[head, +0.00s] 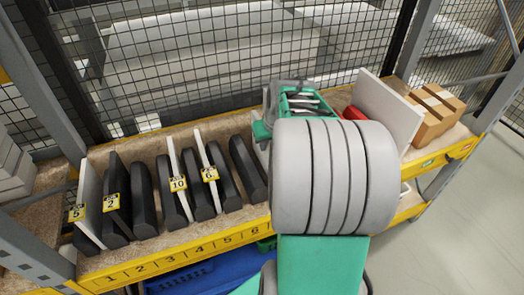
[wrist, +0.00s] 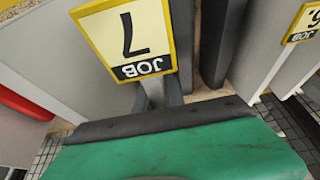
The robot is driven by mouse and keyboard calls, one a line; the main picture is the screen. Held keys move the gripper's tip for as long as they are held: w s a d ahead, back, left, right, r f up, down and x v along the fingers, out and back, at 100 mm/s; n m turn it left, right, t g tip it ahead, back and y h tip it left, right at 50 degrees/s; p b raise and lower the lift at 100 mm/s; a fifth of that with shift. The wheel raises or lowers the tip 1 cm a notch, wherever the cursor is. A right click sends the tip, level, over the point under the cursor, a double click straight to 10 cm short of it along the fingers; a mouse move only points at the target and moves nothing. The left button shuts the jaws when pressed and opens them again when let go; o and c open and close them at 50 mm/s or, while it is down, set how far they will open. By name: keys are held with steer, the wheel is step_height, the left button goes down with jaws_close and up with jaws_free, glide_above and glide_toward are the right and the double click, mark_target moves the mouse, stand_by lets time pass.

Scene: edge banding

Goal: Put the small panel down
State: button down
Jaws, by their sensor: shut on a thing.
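The small panel carries a yellow-edged "JOB 7" tag (wrist: 130,38), which shows upside down in the wrist view. My gripper (wrist: 163,97) is shut on the panel just behind the tag. The tag hides much of the grip. In the head view my own grey and green arm covers the gripper and the held panel. I cannot tell whether the panel's lower edge touches the shelf.
A chipboard shelf (head: 140,253) has numbered slots between dark dividers (head: 143,200). Tagged panels 5 (head: 88,200), 2, 10 (head: 178,170) and 6 stand to the left. A large white panel (head: 388,108), a red item (head: 353,113) and cardboard boxes (head: 437,103) are at the right. Wire mesh stands behind.

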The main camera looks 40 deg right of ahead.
mark_target(262, 153)
steer(key=p+x, duration=0.1)
steer(key=x, duration=0.5)
steer(key=shift+a, duration=0.35)
steer(key=shift+w+f, duration=0.15)
steer(key=shift+f, duration=0.1)
steer(key=shift+f, duration=0.15)
steer(key=c, duration=1.4)
jaws_free()
steer(key=shift+c, duration=0.2)
